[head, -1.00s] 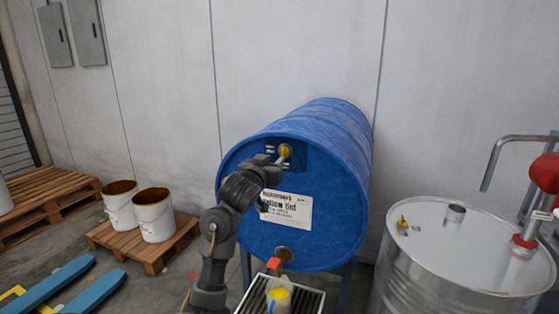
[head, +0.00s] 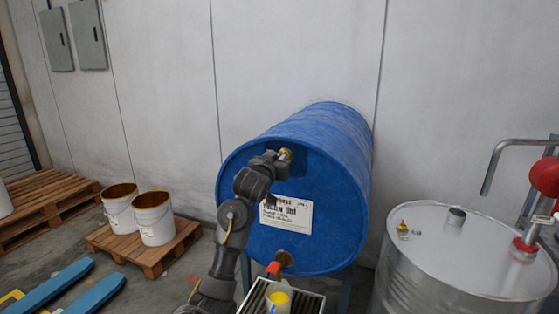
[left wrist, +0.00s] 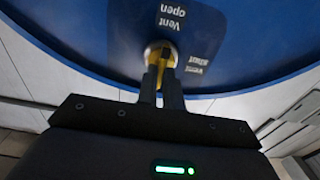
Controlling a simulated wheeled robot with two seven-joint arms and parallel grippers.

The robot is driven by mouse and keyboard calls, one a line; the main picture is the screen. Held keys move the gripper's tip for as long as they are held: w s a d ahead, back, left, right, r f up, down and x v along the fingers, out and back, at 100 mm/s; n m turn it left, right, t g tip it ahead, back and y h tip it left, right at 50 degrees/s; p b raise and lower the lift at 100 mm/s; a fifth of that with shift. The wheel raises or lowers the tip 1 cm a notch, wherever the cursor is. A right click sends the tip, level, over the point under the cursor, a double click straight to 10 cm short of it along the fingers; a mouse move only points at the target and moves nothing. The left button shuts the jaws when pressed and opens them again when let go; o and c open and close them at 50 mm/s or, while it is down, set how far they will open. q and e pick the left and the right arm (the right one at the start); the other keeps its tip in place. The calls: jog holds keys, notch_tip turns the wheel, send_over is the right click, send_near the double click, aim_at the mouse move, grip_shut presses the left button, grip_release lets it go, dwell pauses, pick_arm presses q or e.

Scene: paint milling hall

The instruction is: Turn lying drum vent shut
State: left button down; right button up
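A blue drum (head: 335,215) lies on its side on a stand, its round end facing me. Its yellow vent (head: 287,153) sits near the top of that end, partly hidden by my left gripper (head: 282,158). In the left wrist view the two dark fingers (left wrist: 161,88) are close together with the yellow vent handle (left wrist: 161,62) between them. A dark plate (left wrist: 190,30) by the vent reads "Vent open" and "vent shut", upside down in that view. My right gripper is not in view.
A red-handled tap (head: 275,267) is low on the drum end, above a yellow-topped container (head: 279,300) on a grate. A steel drum (head: 455,255) stands at right. White buckets (head: 153,218) stand on a pallet (head: 170,250) at left.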

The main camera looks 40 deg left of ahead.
pick_arm(q)
jog(key=shift+m, duration=0.3)
jog(key=m+b, duration=0.1)
jog(key=m, duration=0.4)
jog(key=m+b, duration=0.1)
jog(key=m, duration=0.5)
jog(key=m+b, duration=0.1)
jog(key=m, duration=0.5)
jog(key=shift+w+d+f+b, duration=0.1)
jog(key=shift+d+f+b, duration=0.15)
jog(key=shift+f+b, duration=0.1)
jog(key=shift+m, duration=0.3)
jog(key=c, duration=1.5)
grip_release()
jog(key=shift+c, duration=0.2)
